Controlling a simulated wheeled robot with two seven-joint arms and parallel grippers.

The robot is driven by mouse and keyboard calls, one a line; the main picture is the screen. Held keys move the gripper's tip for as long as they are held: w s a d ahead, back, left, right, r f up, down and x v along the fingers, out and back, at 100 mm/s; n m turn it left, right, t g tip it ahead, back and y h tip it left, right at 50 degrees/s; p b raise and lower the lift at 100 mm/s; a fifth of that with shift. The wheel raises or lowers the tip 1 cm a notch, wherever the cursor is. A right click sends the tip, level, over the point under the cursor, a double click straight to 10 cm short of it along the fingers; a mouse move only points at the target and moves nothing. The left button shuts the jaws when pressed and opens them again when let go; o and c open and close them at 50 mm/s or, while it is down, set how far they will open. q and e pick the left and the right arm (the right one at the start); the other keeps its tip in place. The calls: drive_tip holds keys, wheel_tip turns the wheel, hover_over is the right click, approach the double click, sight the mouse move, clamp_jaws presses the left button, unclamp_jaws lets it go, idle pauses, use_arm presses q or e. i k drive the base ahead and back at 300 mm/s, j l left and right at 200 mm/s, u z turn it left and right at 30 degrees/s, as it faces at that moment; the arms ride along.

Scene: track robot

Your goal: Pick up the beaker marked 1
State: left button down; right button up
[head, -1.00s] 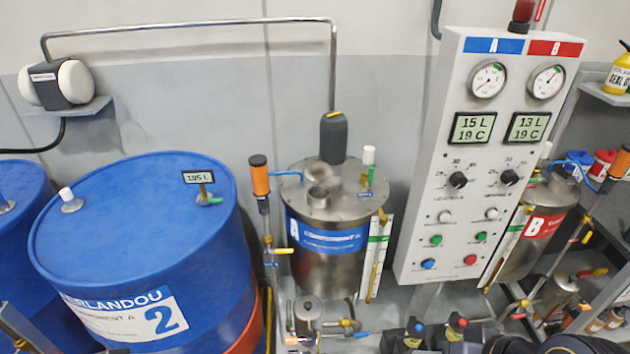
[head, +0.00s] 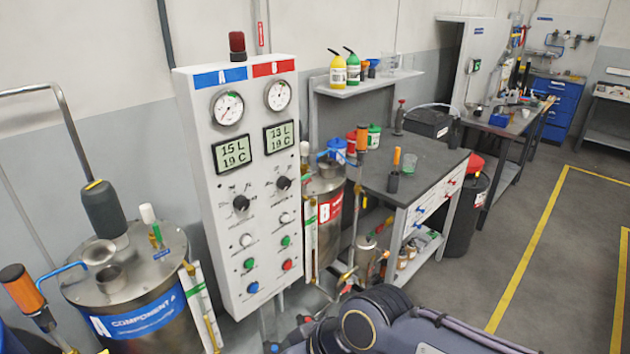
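A small clear beaker with a greenish tint (head: 409,163) stands on the dark top of the workbench (head: 440,158), right of centre in the head view. Another clear beaker-like vessel (head: 389,66) stands on the wall shelf (head: 365,80) above the bench. Both are too small for me to read any number on them. One of my arms shows at the bottom centre, well in front of the bench. Neither of my grippers is in view.
A grey control panel (head: 222,188) and the steel component A tank (head: 128,268) stand at the left. The red-labelled B tank (head: 322,208) stands between panel and bench. A dark bin (head: 466,210) stands at the bench's right end. Open floor (head: 530,240) lies further right.

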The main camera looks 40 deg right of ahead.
sight(409, 166)
drive_tip(key=z, duration=2.15)
drive_tip(key=i+l, duration=0.25)
drive_tip(key=i, duration=0.25)
drive_tip(key=i+l, duration=0.25)
drive_tip(key=i, duration=0.25)
drive_tip(key=i+l, duration=0.2)
drive_tip(key=i, duration=0.35)
drive_tip(key=i+l, duration=0.25)
drive_tip(key=i, duration=0.25)
drive_tip(key=i+l+z, duration=0.1)
drive_tip(key=i+l, duration=0.15)
drive_tip(key=i, duration=0.25)
drive_tip(key=i+l, duration=0.2)
drive_tip(key=i, duration=0.35)
